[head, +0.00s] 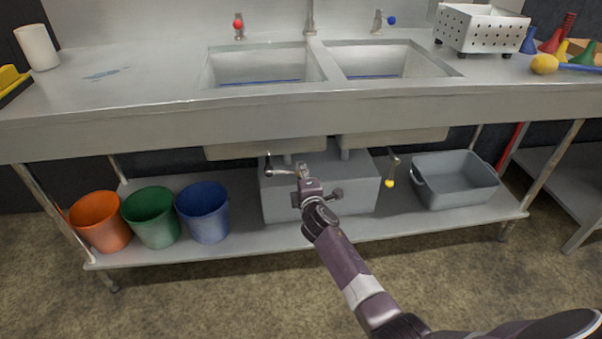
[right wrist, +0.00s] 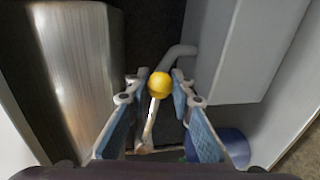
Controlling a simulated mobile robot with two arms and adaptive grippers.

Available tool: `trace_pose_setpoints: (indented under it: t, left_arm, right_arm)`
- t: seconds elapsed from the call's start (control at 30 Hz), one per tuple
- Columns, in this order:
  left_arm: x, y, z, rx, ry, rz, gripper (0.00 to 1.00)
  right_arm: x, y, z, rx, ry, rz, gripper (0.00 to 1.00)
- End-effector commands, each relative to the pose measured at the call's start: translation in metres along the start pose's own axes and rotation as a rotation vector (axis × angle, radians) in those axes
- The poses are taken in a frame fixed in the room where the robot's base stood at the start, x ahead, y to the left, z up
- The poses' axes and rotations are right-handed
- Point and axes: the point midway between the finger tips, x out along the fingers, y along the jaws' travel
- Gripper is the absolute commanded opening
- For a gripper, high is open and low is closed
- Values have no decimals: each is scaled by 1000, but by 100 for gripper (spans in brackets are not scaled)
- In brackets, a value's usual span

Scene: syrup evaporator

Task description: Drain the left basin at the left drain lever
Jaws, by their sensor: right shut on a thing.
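The left basin (head: 262,66) is a steel sink bowl in the counter, with a thin blue strip along its visible bottom edge. Below it, the left drain lever (head: 280,171) runs to the right from its pivot into my right gripper (head: 303,175). In the right wrist view, its yellow ball knob (right wrist: 159,85) sits between the two blue-padded fingers of my right gripper (right wrist: 158,92). The gripper is shut on the lever at this knob, which my gripper mostly hides in the head view. My left gripper is not in view.
The right drain lever (head: 391,170) hangs down under the right basin (head: 385,62). A grey box (head: 350,195) stands behind my gripper on the lower shelf. Orange (head: 100,222), green (head: 152,218) and blue (head: 204,212) buckets stand left; a grey tub (head: 455,180) stands right.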

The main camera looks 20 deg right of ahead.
Motion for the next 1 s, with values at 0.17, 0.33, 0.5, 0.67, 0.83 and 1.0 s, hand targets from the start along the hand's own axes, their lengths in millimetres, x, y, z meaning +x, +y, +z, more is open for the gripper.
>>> trace_pose_setpoints:
  t: [0.17,0.33,0.5,0.67,0.83,1.0]
  left_arm:
    - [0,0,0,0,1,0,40]
    - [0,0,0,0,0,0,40]
    - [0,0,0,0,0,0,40]
    - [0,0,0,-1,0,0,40]
    - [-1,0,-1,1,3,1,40]
    - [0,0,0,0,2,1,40]
  right_arm:
    - [0,0,0,-1,1,1,0]
    - [0,0,-1,0,1,1,27]
    - [0,0,-1,1,1,1,40]
    - [0,0,0,1,1,1,40]
    - [-4,0,0,0,1,1,40]
    - [-22,0,0,-1,1,2,40]
